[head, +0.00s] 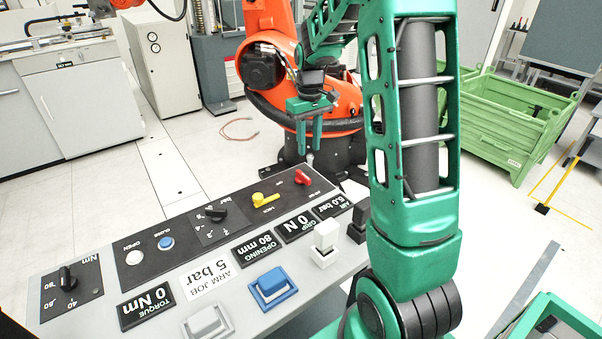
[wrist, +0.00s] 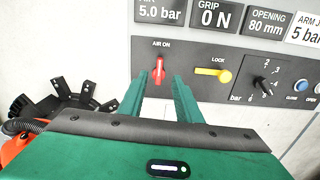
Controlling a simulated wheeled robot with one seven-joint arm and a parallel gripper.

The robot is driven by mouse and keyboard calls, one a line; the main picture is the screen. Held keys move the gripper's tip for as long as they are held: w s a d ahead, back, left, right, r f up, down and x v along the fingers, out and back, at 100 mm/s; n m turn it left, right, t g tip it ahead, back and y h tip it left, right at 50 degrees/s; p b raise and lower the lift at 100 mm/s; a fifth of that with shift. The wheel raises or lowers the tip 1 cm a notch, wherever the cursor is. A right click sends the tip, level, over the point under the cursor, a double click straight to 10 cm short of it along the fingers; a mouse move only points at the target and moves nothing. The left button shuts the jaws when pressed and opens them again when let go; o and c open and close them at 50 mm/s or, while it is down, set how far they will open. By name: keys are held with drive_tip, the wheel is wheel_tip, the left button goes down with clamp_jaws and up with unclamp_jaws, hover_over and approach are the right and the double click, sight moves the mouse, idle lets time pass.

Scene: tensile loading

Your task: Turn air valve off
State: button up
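The air valve is a small red handle (head: 303,177) at the far end of the black strip on the control panel. In the wrist view the red handle (wrist: 158,70) stands under the label "AIR ON", with its long axis roughly upright in the picture. My gripper (head: 309,152) is above the panel near the red handle, fingers pointing down. In the wrist view my gripper (wrist: 162,77) has its two green fingers apart, with the red handle showing between their tips. Nothing is held. I cannot tell whether the fingers reach down beside the handle.
A yellow lock lever (head: 264,199) sits next to the valve; it also shows in the wrist view (wrist: 212,74). A black pressure knob (head: 215,214) is further along. The air display (head: 332,205) reads 5.0 bar. An orange robot (head: 262,70) stands behind the panel.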

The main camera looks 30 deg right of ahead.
sight(303, 174)
drive_tip(key=shift+n, duration=0.3)
drive_tip(key=w+f, duration=0.1)
drive_tip(key=f, duration=0.3)
drive_tip(key=w+f, duration=0.1)
drive_tip(key=f, duration=0.3)
drive_tip(key=w+f, duration=0.1)
drive_tip(key=f, duration=0.3)
drive_tip(key=shift+f, duration=0.25)
clamp_jaws()
